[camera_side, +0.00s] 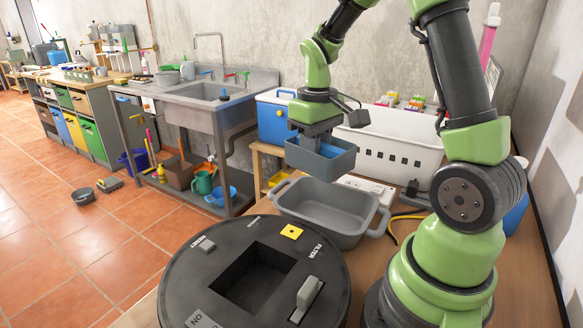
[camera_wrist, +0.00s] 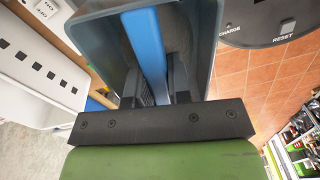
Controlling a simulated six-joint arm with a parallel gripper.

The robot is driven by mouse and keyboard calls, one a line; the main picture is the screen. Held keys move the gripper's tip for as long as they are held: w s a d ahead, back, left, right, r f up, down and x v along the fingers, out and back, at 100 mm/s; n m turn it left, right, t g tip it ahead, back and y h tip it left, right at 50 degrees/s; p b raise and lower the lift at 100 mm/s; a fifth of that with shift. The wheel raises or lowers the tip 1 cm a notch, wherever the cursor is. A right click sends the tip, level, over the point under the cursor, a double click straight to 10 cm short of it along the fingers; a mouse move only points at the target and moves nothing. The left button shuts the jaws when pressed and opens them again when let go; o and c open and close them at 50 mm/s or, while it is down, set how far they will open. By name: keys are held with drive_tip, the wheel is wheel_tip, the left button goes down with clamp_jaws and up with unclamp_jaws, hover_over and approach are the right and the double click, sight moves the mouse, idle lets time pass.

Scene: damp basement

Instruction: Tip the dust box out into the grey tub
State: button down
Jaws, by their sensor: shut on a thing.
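The dust box (camera_side: 322,160) is a grey-blue open box with a blue bar handle (camera_wrist: 146,40) across its top. My gripper (camera_side: 318,138) is shut on this handle, and the box hangs from it. The box looks about level and is held above the back part of the grey tub (camera_side: 306,214). In the wrist view the jaws close on the blue bar from both sides, and a dark grey lump of dust (camera_wrist: 176,28) shows inside the box. The tub stands on the bench with its open top up. The part of its floor that shows is bare.
A round black machine (camera_side: 190,262) with a square empty opening and a raised lever stands in front of the tub. A white slotted basket (camera_side: 425,160), a blue cooler (camera_side: 271,118) and a white power strip (camera_side: 368,186) are behind.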

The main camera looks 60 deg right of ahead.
drive_tip(key=d+n, duration=0.1)
drive_tip(key=s+d+r+n, duration=0.1)
drive_tip(key=d, duration=0.1)
drive_tip(key=shift+s+n, duration=0.2)
drive_tip(key=shift+n, duration=0.1)
drive_tip(key=shift+s+d+r+n, duration=0.1)
drive_tip(key=shift+s+d+n, duration=0.1)
drive_tip(key=shift+n, duration=0.1)
drive_tip(key=h, duration=0.2)
drive_tip(key=a+h, duration=0.1)
drive_tip(key=h, duration=0.1)
drive_tip(key=t+h, duration=0.1)
drive_tip(key=h, duration=0.1)
drive_tip(key=shift+a+f+h, duration=0.25)
drive_tip(key=shift+a+h, duration=0.15)
drive_tip(key=h, duration=0.2)
drive_tip(key=f+h, duration=0.1)
drive_tip(key=h, duration=0.1)
drive_tip(key=a+t+h, duration=0.1)
drive_tip(key=h, duration=0.1)
drive_tip(key=shift+s+f, duration=0.15)
drive_tip(key=h, duration=0.2)
drive_tip(key=f+t+h, duration=0.1)
drive_tip(key=h, duration=0.3)
drive_tip(key=shift+a+f, duration=0.1)
drive_tip(key=shift+f, duration=0.15)
drive_tip(key=h, duration=0.2)
drive_tip(key=t+h, duration=0.1)
drive_tip(key=h, duration=0.1)
drive_tip(key=shift+f, duration=0.4)
